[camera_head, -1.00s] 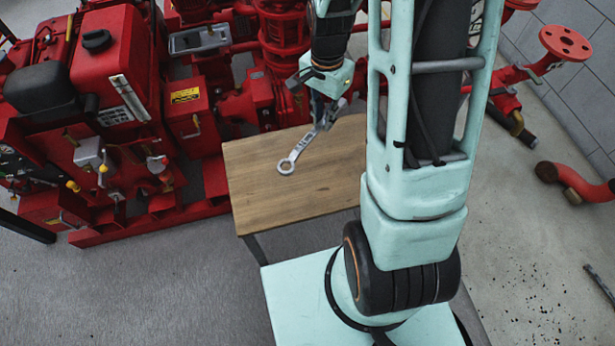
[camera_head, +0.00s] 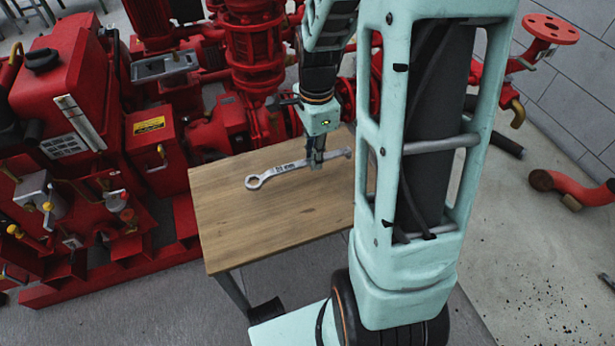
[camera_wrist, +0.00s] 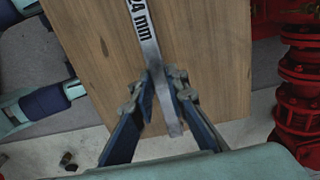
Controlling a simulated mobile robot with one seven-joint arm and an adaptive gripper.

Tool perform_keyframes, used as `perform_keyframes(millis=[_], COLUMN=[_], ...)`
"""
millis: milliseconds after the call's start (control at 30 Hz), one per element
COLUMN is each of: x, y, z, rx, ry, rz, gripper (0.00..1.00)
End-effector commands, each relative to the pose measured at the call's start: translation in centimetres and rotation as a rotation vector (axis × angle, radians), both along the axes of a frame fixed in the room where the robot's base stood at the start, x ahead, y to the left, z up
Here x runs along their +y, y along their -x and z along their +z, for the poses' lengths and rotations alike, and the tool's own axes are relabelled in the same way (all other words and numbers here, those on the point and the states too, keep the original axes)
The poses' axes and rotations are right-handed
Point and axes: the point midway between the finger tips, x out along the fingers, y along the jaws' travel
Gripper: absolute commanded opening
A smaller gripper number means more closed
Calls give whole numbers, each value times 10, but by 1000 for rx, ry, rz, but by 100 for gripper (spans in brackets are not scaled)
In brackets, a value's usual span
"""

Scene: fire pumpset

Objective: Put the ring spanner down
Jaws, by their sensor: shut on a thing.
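The ring spanner (camera_head: 290,168) is a long silver tool with a ring end at the left and a size marking on its shank. My gripper (camera_head: 316,162) points down and is shut on the spanner's shank, over the wooden table (camera_head: 240,225). In the wrist view the spanner (camera_wrist: 145,35) reads "24 mm" and runs between the two fingers of my gripper (camera_wrist: 160,85). The spanner appears roughly level, at or close above the table top; I cannot tell whether it touches.
A red pump set (camera_head: 150,130) stands behind and left of the table. A red pipe (camera_head: 575,188) lies on the floor at the right. The front and left of the table top are bare.

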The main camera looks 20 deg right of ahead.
Motion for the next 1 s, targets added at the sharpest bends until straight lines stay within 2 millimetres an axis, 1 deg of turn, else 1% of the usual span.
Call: perform_keyframes(millis=[33,233,400,467,667,800,833,967,1000], x=[0,0,0,0,0,0,0,0,0], y=[0,-1,0,0,-1,-1,-1,-1,-1], z=[-9,-24,-49,-52,-50,-55,-54,-53,-53], rx=[-1,-1,0,-1,-3,-3,-2,-2,-2], ry=[0,0,0,0,1,0,0,0,0], rz=[0,1,2,2,2,2,2,2,2], gripper=[0,0,0,0,0,0,17,31,31])
